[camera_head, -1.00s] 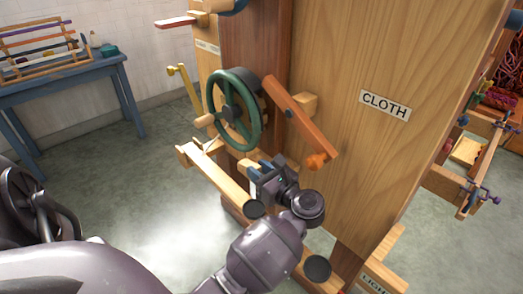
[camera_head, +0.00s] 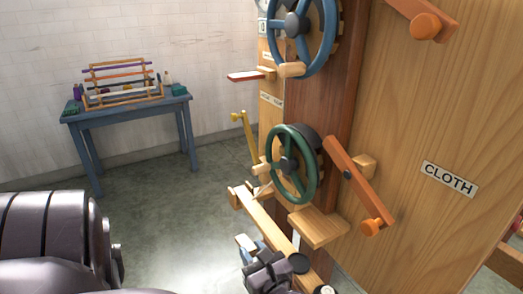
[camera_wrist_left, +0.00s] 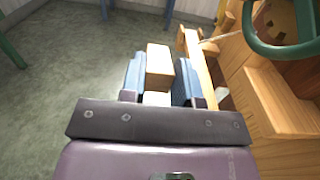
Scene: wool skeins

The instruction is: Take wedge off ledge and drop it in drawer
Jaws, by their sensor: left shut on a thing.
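My left gripper (camera_head: 250,248) shows at the bottom of the head view, its blue fingers below and left of the small wooden ledge (camera_head: 318,228). In the left wrist view, the left gripper (camera_wrist_left: 158,82) is shut on a pale wooden wedge (camera_wrist_left: 159,62), which sits between the two blue fingers and juts out past them. The wedge is clear of the wooden structure. The ledge, under the green wheel, looks bare. No drawer can be made out. My right gripper is not in view.
A green handwheel (camera_head: 293,165) and an orange lever (camera_head: 358,187) stick out above the ledge. A long wooden bar (camera_head: 268,225) runs just beside my left gripper. A blue table (camera_head: 130,108) with a rack stands at the back left. Open floor lies between.

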